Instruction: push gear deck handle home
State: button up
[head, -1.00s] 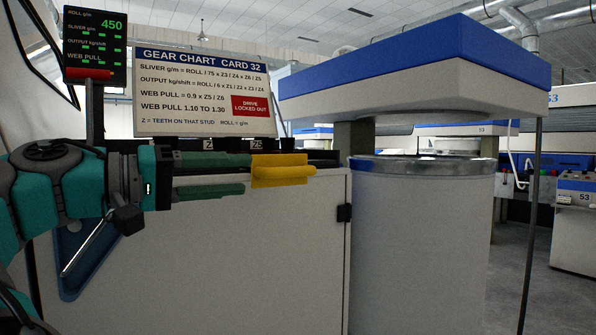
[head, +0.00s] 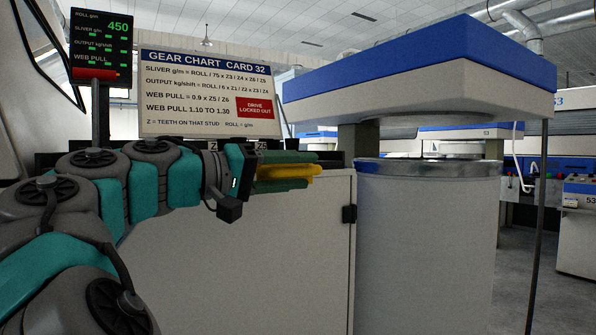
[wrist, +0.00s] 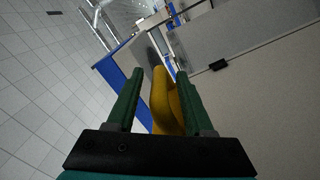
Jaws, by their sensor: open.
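The gear deck handle (head: 290,173), a yellow bar, sticks out at the front of the low machine cabinet under the gear chart. My gripper (head: 309,170) reaches it from the left, with one green finger above and one below in the head view. In the wrist view the yellow handle (wrist: 166,100) lies between my open fingers (wrist: 160,72), nearer the right one, with a visible gap to the left one. The fingers partly hide the handle in the head view. Whether the right finger touches it I cannot tell.
The gear chart sign (head: 207,95) stands above the deck, with a red "drive locked out" label (head: 255,107). A display (head: 100,48) is at upper left. A large grey can (head: 425,250) stands right of the cabinet (head: 260,255), under a blue-topped housing (head: 420,75). Floor is open at far right.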

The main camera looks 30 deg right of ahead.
jog(key=shift+d, duration=0.2)
jog(key=shift+r, duration=0.1)
grip_shut()
